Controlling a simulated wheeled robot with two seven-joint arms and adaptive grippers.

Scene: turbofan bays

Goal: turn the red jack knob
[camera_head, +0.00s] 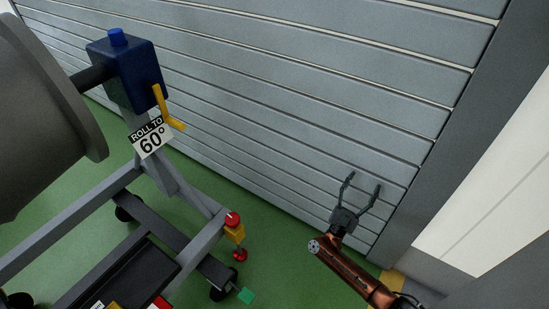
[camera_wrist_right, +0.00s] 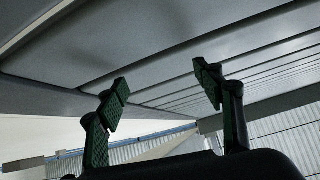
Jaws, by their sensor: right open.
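A red jack knob (camera_head: 232,219) sits on top of a yellow jack body (camera_head: 235,234) at the corner of the grey engine stand (camera_head: 203,240). A second red part (camera_head: 239,255) shows below the yellow body. My right gripper (camera_head: 362,182) is open and empty, to the right of the knob and apart from it, in front of the slatted shutter. In the right wrist view its two fingers (camera_wrist_right: 166,88) are spread with nothing between them. The knob is not in the right wrist view. My left gripper is not in view.
The stand carries a large grey cylinder (camera_head: 35,120), a blue box (camera_head: 126,75) with a yellow crank (camera_head: 165,108), and a "ROLL TO 60°" sign (camera_head: 151,139). A grey shutter (camera_head: 290,90) closes the back. Green floor right of the jack is clear.

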